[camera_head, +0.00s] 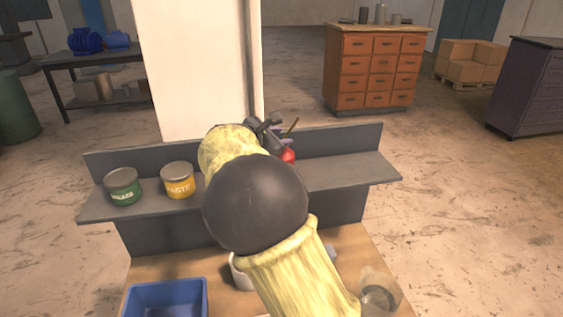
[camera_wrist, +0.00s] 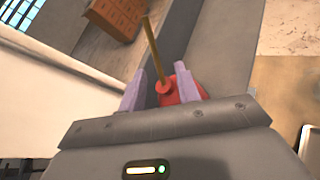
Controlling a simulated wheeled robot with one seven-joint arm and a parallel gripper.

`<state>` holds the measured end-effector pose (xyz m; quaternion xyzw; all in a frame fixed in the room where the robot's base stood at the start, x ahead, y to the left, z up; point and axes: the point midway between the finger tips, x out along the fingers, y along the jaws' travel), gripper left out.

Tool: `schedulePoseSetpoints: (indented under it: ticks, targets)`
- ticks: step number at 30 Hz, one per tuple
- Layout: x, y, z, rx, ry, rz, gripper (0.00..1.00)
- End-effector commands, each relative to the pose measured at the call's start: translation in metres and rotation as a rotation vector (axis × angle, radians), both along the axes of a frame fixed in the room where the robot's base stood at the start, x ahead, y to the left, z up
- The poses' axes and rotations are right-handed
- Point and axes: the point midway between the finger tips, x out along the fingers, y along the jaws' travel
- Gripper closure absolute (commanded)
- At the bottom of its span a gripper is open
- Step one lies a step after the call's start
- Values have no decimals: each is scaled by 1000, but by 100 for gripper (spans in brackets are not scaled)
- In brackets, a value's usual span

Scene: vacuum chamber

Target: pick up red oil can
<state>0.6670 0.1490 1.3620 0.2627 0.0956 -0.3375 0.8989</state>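The red oil can (camera_head: 288,156) is on the grey raised shelf, mostly hidden behind my arm and gripper in the head view. Its thin brown spout (camera_head: 293,126) sticks up beside the fingers. In the wrist view the red can (camera_wrist: 184,84) shows between and behind the two purple fingers, with its spout slanting up and left. My gripper (camera_wrist: 161,88) is open around the can's upper part. A gap shows between the left finger and the red; whether the right finger touches the can I cannot tell.
A green tin (camera_head: 123,187) and a yellow tin (camera_head: 178,181) stand on the shelf (camera_head: 345,172) to the left. Below, the wooden bench holds a blue bin (camera_head: 166,299), a white container (camera_head: 240,272) and a clear glass object (camera_head: 377,296). The shelf's right end is clear.

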Motion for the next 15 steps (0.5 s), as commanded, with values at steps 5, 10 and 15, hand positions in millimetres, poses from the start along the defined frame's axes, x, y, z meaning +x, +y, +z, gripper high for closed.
schedulePoseSetpoints:
  ticks: [5, 10, 15]
  targets:
    - [6, -5, 0, -1, 1, -2, 67]
    - [23, -20, -2, -4, 3, -3, 67]
    - [38, -30, -12, -2, 1, -1, 67]
